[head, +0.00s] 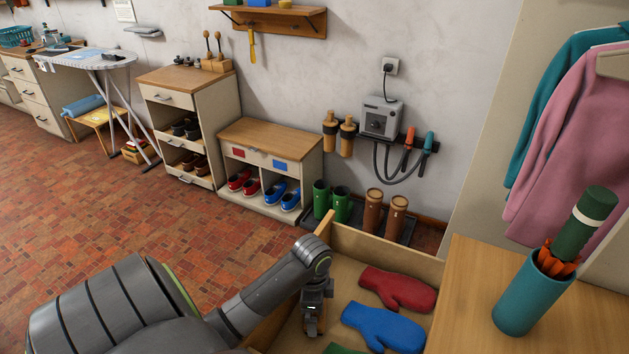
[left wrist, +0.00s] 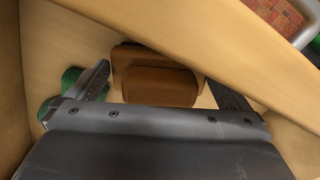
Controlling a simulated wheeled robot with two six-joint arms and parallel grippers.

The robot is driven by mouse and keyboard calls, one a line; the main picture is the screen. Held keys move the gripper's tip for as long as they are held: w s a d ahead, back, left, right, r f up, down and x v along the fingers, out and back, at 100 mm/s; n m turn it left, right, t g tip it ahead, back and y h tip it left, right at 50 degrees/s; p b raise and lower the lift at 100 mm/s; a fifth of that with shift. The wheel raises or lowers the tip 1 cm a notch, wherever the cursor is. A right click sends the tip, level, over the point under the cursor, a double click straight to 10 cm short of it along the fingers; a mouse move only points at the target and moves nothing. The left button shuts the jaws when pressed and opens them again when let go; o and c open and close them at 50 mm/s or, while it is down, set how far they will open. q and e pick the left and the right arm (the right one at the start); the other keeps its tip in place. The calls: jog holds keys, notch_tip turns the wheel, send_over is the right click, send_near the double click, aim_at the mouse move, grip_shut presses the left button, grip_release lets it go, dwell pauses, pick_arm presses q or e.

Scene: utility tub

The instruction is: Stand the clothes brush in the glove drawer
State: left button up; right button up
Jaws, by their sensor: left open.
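The glove drawer (head: 385,240) is pulled open, with its light wooden walls showing. My left gripper (head: 313,318) reaches down inside it near its left wall. In the left wrist view a brown wooden piece (left wrist: 158,85), which looks like the clothes brush, is between the open fingers of my left gripper (left wrist: 163,88). Gaps show between the fingers and the wood, and its lower part is hidden by the gripper body. A red mitten (head: 398,290) and a blue mitten (head: 383,327) lie flat in the drawer. A green glove (head: 345,349) shows at the bottom edge. My right gripper is out of view.
A wooden top (head: 475,285) right of the drawer bears a teal holder (head: 527,300) with umbrellas. Green boots (head: 331,203) and brown boots (head: 384,213) stand behind the drawer. Coats (head: 570,130) hang at the right. The tiled floor at left is clear.

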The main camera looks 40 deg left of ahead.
pick_arm(q)
notch_tip(320, 180, up, 10)
jog(key=shift+a+f+p, duration=0.1)
jog(key=shift+p, duration=1.1)
jog(key=shift+s+r+p, duration=0.1)
jog(key=shift+r+p, duration=0.65)
